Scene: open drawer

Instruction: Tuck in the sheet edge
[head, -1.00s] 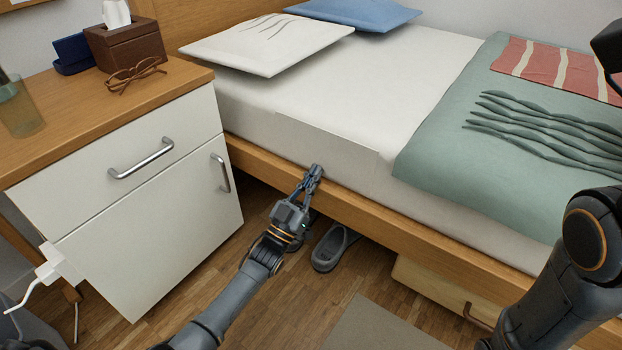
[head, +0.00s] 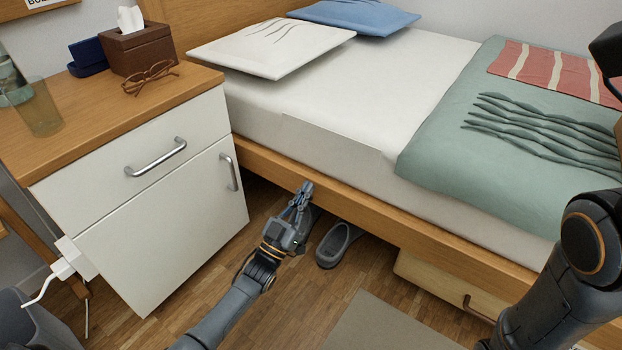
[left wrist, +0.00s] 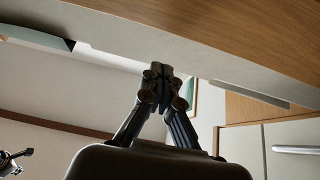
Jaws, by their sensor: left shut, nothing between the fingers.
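The white sheet (head: 285,112) covers the mattress. Its edge (head: 347,146) hangs as a flat flap on the mattress side, just above the wooden bed rail (head: 352,196). The flap's lower end lies close to the rail; I cannot tell whether it is behind it. My left gripper (head: 305,187) is shut and empty in front of the rail, below and left of the flap, apart from the sheet. Its closed fingers (left wrist: 162,84) also show in the left wrist view. My right arm shows at the right, but its gripper is not clearly visible.
A white nightstand (head: 105,195) with a wooden top stands left of the bed, close to my left arm. Grey slippers (head: 338,245) lie on the floor beneath the rail. An under-bed drawer (head: 440,284) sits at lower right. A green blanket (head: 440,150) covers the bed's right part.

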